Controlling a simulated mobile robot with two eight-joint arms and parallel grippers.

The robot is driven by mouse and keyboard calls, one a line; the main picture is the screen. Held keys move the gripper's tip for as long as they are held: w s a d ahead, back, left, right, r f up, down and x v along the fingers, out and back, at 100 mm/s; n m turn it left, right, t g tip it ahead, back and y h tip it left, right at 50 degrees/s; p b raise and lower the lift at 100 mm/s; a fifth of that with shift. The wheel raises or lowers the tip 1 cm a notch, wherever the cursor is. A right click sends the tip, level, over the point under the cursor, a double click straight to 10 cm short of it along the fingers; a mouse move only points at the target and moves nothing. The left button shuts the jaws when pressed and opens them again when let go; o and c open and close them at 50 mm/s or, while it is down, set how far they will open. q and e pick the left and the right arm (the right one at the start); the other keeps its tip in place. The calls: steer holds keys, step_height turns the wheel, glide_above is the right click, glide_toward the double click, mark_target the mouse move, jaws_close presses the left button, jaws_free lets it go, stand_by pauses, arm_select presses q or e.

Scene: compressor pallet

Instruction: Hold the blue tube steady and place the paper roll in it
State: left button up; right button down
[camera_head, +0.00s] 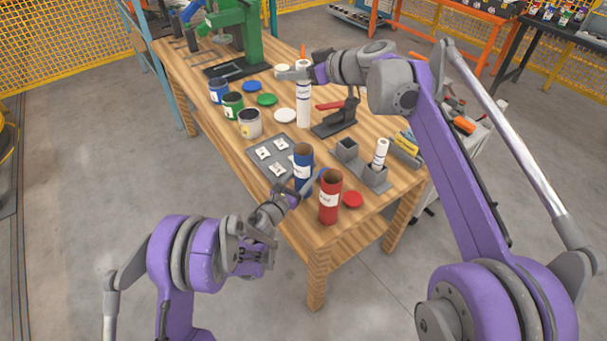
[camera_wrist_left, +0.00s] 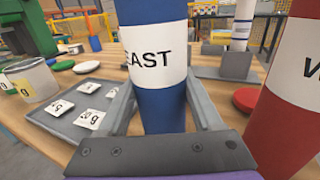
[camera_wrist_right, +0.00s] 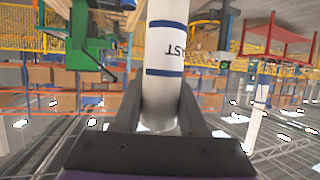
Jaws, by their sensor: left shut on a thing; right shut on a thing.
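The blue tube (camera_head: 303,160), with a white "EAST" label, stands upright near the table's front end. My left gripper (camera_head: 297,192) is shut on it low down; the left wrist view shows the tube (camera_wrist_left: 160,110) between the fingers. The white paper roll (camera_head: 303,105) is upright further back on the table side. My right gripper (camera_head: 303,72) is shut on its upper part. In the right wrist view the roll (camera_wrist_right: 163,60) has blue bands and an upside-down label. I cannot tell whether its lower end touches the table. The roll is apart from the tube.
A red tube (camera_head: 330,198) stands close right of the blue tube, beside a red lid (camera_head: 353,199). A grey holder (camera_head: 375,177) carries another white roll (camera_head: 380,152).

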step_height(320, 180, down, 12)
steer(key=shift+f, duration=0.15)
stand_by(1.2)
steer(key=shift+c, duration=1.9)
jaws_free()
steer(key=v, duration=1.2)
